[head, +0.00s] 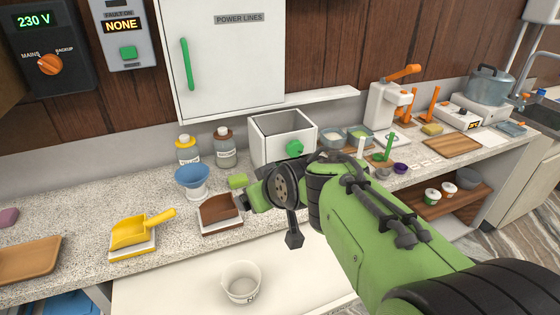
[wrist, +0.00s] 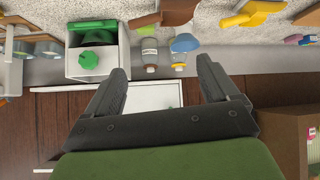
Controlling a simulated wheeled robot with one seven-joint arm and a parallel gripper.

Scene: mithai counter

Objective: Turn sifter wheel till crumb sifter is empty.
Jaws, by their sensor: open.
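A white open-topped box (head: 268,139) stands at the back of the counter and looks like the crumb sifter. A green knob-like wheel (head: 295,147) sits on its front. In the wrist view the box (wrist: 113,68) is upside down at upper left, with the green wheel (wrist: 88,60) on it. I cannot tell whether crumbs are inside. My gripper (wrist: 163,72) is open and empty, with its two dark fingers spread apart. In the head view it is in front of the box, above the counter's front edge, apart from the wheel.
A brown scoop (head: 219,208), a yellow scoop (head: 130,231), a blue bowl-topped item (head: 192,178) and two bottles stand left of the box. A white press (head: 385,104) and several bowls stand to the right.

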